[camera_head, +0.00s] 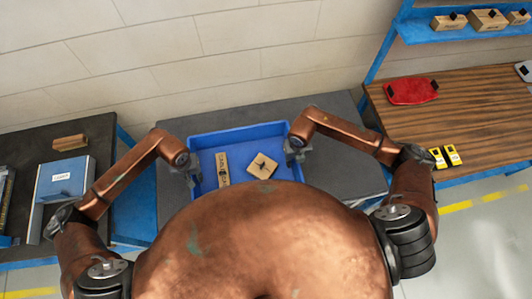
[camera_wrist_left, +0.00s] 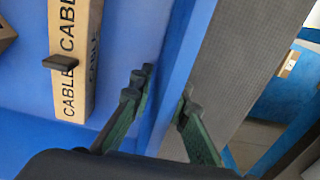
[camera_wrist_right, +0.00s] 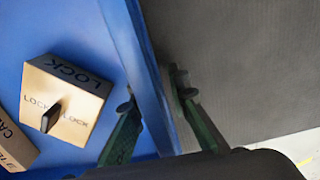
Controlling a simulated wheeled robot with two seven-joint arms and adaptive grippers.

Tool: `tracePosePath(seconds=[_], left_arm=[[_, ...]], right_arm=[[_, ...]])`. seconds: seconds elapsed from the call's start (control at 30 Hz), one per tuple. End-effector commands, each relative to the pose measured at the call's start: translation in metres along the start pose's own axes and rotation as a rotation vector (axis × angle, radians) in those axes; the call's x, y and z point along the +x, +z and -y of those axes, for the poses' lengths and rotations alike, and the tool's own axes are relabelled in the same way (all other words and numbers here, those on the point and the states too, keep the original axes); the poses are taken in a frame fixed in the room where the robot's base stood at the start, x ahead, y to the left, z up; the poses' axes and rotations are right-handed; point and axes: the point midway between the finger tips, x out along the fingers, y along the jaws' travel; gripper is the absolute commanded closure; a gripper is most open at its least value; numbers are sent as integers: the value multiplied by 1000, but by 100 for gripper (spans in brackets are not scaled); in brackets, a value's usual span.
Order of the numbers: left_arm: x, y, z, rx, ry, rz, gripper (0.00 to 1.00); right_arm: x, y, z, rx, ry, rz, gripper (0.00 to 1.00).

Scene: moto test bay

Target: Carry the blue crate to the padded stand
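The blue crate (camera_head: 240,131) is in the middle of the head view, over a dark grey surface (camera_head: 335,115). It holds a long cable box (camera_head: 223,169) and a lock box (camera_head: 262,166). My body hides the crate's near side. I cannot tell whether the crate touches the surface below.
A dark table with a blue binder (camera_head: 65,180) stands left. A wooden bench (camera_head: 460,108) at right carries a red item (camera_head: 411,91) and yellow items (camera_head: 445,157). A blue shelf (camera_head: 430,32) with boxes is above it. A pale wall is behind; open floor (camera_head: 485,235) shows lower right.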

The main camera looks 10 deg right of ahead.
Motion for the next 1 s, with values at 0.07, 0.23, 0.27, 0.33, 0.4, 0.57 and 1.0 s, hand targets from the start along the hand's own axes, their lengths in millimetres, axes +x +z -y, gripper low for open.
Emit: tracePosePath(seconds=[0.07,0.23,0.27,0.33,0.4,0.57,1.0], left_arm=[[0,0,-1,1,1,0,78],[0,0,-1,1,2,0,78],[0,0,-1,1,2,0,78],[-2,0,-1,1,3,-1,78],[-6,-1,-1,2,2,-3,78],[-30,-2,0,3,1,-5,78],[-110,-1,0,1,1,-1,78]], right_arm=[[0,0,-1,-1,1,0,78],[0,0,-1,-1,2,0,78],[0,0,-1,-1,3,0,78],[0,0,-1,-1,3,0,78],[0,0,-2,-1,3,0,78],[0,0,-2,-1,3,0,78],[0,0,-2,-1,4,0,78]])
